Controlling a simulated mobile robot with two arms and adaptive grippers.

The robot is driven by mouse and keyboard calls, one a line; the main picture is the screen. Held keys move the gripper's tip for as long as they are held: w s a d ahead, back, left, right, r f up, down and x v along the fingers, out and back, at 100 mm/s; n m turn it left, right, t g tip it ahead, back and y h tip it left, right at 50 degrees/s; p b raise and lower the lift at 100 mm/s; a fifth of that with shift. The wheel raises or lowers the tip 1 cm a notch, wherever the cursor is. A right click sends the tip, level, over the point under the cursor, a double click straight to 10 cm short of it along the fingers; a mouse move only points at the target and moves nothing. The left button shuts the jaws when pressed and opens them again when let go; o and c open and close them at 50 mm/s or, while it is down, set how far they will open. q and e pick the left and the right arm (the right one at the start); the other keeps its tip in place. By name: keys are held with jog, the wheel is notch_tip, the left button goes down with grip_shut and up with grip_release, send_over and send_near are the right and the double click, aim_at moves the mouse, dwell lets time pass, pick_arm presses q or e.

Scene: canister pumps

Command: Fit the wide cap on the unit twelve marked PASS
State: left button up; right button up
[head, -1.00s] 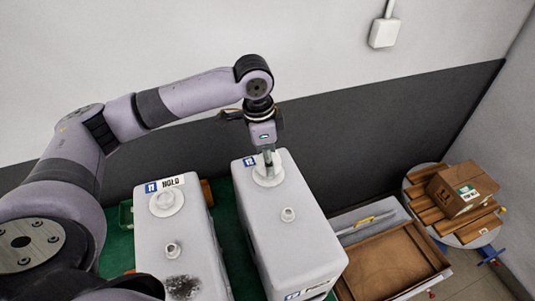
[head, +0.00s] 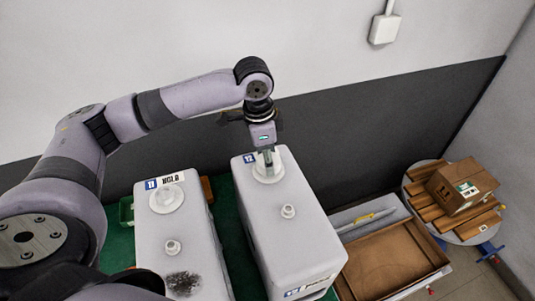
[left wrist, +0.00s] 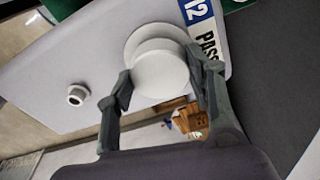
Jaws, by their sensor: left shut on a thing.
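Unit twelve (head: 300,245) is a pale grey canister with a blue 12 tag (head: 249,158). In the left wrist view its label (left wrist: 207,40) reads PASS beside the 12. My left gripper (head: 267,167) is above its wide opening at the far end. There, in the left wrist view, my left gripper (left wrist: 160,84) is shut on the round white wide cap (left wrist: 160,68). The cap is over the wider white collar (left wrist: 140,42) of the opening. I cannot tell whether it is fully seated. My right gripper is not in view.
Unit eleven (head: 190,240), with a HOLD label (head: 172,180) and a dark smudge, stands close on the left. A small spout (head: 288,211) rises from unit twelve's top. A brown tray (head: 390,262) is at right, and a round table (head: 412,191) carries wooden pieces and a carton.

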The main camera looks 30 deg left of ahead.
pick_arm(q)
jog(key=shift+f, duration=0.4)
dwell(0.5)
jog(key=o, duration=0.9)
jog(key=shift+o, duration=0.2)
jog(key=o, duration=0.4)
jog(key=shift+c, duration=0.2)
jog(key=shift+r, duration=0.1)
jog(key=shift+r, duration=4.45)
jog(key=shift+f, duration=0.1)
